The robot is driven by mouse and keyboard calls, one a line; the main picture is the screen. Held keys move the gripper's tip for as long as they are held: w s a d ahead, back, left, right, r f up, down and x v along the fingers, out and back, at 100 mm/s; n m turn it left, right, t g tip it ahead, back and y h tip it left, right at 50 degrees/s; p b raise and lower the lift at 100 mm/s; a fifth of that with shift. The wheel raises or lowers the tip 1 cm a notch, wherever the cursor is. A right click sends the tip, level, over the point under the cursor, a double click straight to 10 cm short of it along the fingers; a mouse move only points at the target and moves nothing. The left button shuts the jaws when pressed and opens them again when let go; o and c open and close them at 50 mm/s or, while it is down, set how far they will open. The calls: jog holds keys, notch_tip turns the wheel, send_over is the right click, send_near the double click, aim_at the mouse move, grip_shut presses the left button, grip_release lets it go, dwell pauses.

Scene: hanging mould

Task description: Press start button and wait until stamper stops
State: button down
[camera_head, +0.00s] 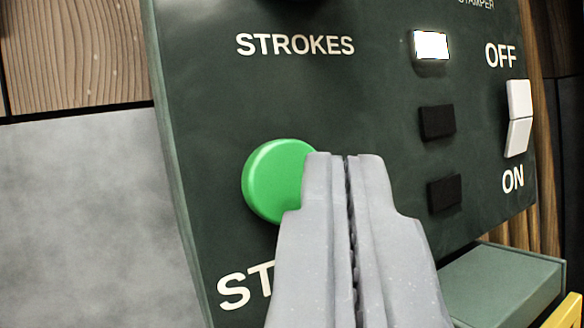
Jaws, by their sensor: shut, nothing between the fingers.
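A round green button (275,180) stands out from a dark green control panel (390,85). The label below it begins with "ST"; my gripper hides the rest. My gripper (347,156) is shut and empty, its grey fingers pressed together. Its tips overlap the right edge of the button in the picture; I cannot tell whether they touch it. The stamper itself is not in view; only part of the word "STAMPER" shows at the top right of the panel.
The panel also holds a lit white square lamp (431,46), two dark squares (437,122) below it, and a white OFF/ON rocker switch (518,118) at right. A grey-green box (505,285) juts out at lower right. Wood and a grey surface (90,220) lie to the left.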

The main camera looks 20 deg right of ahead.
jog(key=shift+w, duration=0.1)
dwell(0.4)
jog(key=shift+w+r, duration=0.1)
jog(key=shift+w, duration=0.25)
